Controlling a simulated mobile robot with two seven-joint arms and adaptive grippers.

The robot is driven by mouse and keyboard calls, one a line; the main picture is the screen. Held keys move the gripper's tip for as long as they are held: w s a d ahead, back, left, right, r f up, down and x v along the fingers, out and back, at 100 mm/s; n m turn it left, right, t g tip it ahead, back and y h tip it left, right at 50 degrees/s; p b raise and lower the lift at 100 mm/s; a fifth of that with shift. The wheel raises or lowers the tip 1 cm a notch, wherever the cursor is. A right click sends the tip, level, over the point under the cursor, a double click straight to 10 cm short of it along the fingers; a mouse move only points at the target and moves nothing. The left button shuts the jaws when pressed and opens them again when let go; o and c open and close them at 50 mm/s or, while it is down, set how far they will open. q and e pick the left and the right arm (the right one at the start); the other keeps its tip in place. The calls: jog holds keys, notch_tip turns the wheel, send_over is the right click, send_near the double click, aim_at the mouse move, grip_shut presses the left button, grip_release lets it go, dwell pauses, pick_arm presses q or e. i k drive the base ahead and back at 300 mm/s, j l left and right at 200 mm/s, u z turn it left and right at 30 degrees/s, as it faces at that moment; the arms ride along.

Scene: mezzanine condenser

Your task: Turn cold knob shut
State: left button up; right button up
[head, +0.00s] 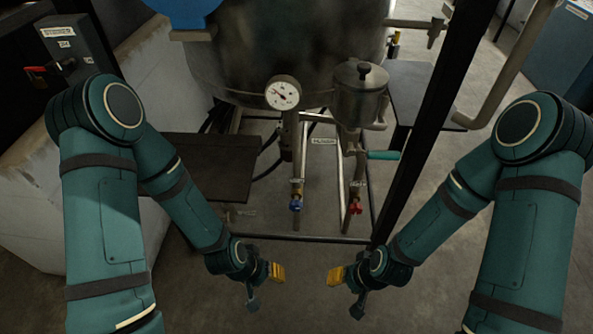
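A small blue knob (296,204) sits low on the left vertical pipe under the tank; I take it for the cold knob, though I can read no label that says so. A red knob (356,207) sits on the pipe to its right. My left gripper (266,287) is open and empty, below and left of the blue knob in the picture and apart from it. My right gripper (347,292) is open and empty, below the red knob in the picture. Neither gripper touches anything.
A metal tank (235,70) with a round gauge (283,93) stands above the pipes. A lidded pot (360,95) and a green handle (383,155) are at right. A dark shelf (205,165) lies left. A black post (425,130) rises near my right arm. A low frame bar (310,239) crosses before the knobs.

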aim_at(295, 205)
jog(key=i+j+z, duration=0.4)
jog(key=j, duration=0.35)
jog(key=i+j+z, duration=0.2)
jog(key=i+j, duration=0.1)
jog(key=j, duration=0.1)
